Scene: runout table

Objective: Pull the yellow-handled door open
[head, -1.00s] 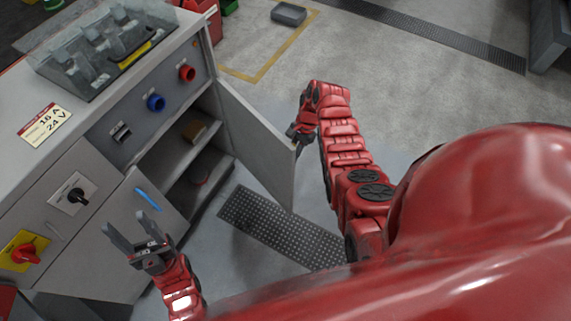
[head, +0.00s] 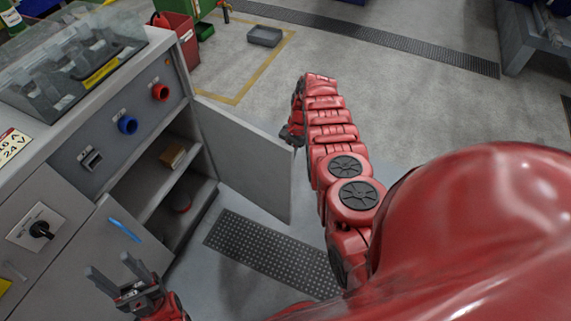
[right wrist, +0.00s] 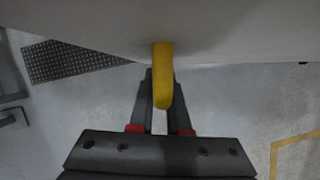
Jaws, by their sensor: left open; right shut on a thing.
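The grey door (head: 245,165) stands swung open from the right side of the cabinet in the head view. Its yellow handle (right wrist: 163,75) shows in the right wrist view, on the door's face. My right gripper (right wrist: 161,88) is shut on this handle, with a finger on either side of it. In the head view the right gripper (head: 291,134) is at the door's free edge, and the door hides the handle. My left gripper (head: 117,273) is open and empty, low at the left, in front of a closed door with a blue handle (head: 124,230).
The open cabinet shows shelves with a small brown box (head: 173,155) and a round reddish item (head: 181,201). A clear bin (head: 65,65) stands on the cabinet top. A dark perforated mat (head: 270,255) lies below the door. The floor beyond the door is largely clear.

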